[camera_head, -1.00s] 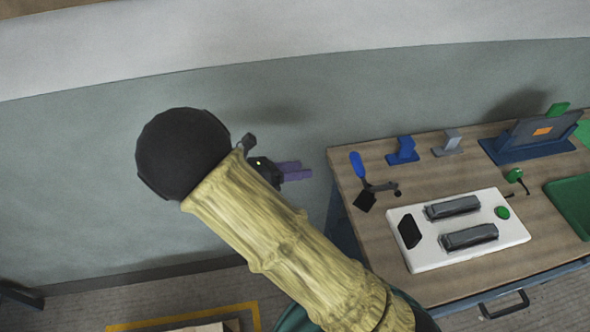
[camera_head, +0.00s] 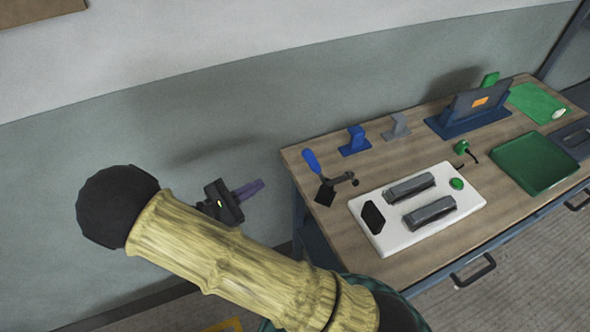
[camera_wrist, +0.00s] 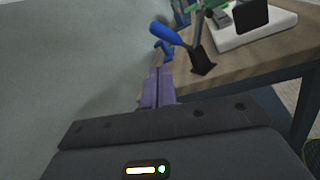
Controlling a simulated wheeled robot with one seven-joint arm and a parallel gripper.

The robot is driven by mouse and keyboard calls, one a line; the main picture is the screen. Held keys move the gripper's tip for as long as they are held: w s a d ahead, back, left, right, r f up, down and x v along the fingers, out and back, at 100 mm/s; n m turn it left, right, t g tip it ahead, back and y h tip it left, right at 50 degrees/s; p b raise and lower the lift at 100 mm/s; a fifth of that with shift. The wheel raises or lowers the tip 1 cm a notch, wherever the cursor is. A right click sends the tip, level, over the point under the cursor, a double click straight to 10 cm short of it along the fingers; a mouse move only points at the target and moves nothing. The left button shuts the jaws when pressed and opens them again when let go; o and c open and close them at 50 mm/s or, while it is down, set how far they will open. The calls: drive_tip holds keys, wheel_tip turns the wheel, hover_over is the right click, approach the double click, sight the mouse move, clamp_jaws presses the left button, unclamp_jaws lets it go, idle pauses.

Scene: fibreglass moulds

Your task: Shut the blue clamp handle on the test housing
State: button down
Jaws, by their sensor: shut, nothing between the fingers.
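The clamp's blue handle (camera_head: 311,161) sticks up and leans left at the left end of the wooden bench. Its dark base and arm (camera_head: 340,182) stand beside the white test housing (camera_head: 389,242). The blue handle also shows in the wrist view (camera_wrist: 166,33), tilted up to the left, with the housing (camera_wrist: 270,28) behind it on the right. My gripper (camera_head: 260,186) has purple fingers held together, empty, left of the bench edge and apart from the handle. In the wrist view the fingertips (camera_wrist: 158,72) appear just below the handle.
A blue stand (camera_head: 355,141) and a grey stand (camera_head: 396,127) are behind the clamp. A dark blue holder (camera_head: 467,116) and green tray (camera_head: 534,163) lie farther right. The bench's left edge is near my gripper; the space left of it is clear.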

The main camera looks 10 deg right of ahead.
sight(317, 169)
wheel_tip(317, 169, down, 5)
drive_tip(key=m+t, duration=0.1)
drive_tip(key=m, duration=0.2)
drive_tip(key=m+t+b, duration=0.1)
drive_tip(key=m+t, duration=0.1)
drive_tip(key=m, duration=0.2)
drive_tip(key=shift+a+r+t+h, duration=0.1)
drive_tip(key=shift+t+h, duration=0.2)
drive_tip(key=shift+w, duration=0.15)
drive_tip(key=s+p+x, duration=0.1)
drive_tip(key=p+x, duration=0.1)
drive_tip(key=x, duration=0.4)
drive_tip(key=s+d+r+p+x, duration=0.1)
drive_tip(key=p+x, duration=0.1)
drive_tip(key=x, duration=0.4)
drive_tip(key=shift+d+r+p, duration=0.15)
drive_tip(key=shift+d+p, duration=0.2)
drive_tip(key=shift+d, duration=0.05)
drive_tip(key=shift+s, duration=0.1)
